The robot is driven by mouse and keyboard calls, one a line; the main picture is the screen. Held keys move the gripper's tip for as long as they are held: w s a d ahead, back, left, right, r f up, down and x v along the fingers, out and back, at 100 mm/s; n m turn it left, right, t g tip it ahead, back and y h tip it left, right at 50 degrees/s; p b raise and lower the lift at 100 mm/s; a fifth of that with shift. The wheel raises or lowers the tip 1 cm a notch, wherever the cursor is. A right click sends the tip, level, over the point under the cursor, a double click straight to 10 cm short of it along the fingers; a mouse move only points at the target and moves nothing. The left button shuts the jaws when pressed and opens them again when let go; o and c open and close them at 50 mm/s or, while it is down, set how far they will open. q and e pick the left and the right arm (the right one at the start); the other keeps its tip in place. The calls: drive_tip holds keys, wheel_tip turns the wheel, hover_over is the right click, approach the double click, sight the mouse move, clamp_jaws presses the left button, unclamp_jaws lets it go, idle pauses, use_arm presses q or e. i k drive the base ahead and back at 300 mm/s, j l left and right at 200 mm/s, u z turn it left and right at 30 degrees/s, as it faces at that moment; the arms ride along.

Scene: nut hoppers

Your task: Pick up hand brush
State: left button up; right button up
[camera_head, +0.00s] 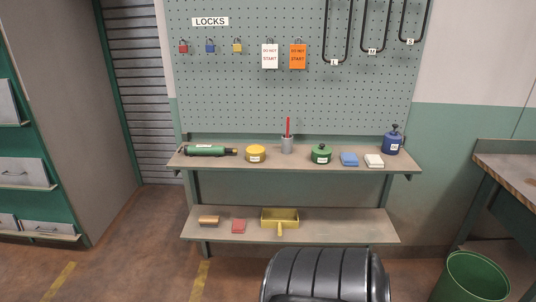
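A small tan-brown block, which looks like the hand brush (208,221), lies on the left part of the lower shelf. Its bristles are too small to make out, so I cannot be certain that it is the brush. A red block (238,226) lies to its right, and a yellow dustpan (280,216) with its handle toward me lies further right. Neither of my grippers is in view.
The upper shelf (220,164) holds a green cylindrical tool (206,150), yellow tin (256,153), grey cup (288,146), green pot (321,154), blue and white blocks and a blue can (393,142). A green bin (474,278) and bench (505,168) stand right. Floor at left is clear.

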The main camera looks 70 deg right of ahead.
sight(204, 220)
drive_tip(key=z, duration=1.7)
drive_tip(key=i+l+z, duration=0.15)
drive_tip(key=i+j, duration=0.05)
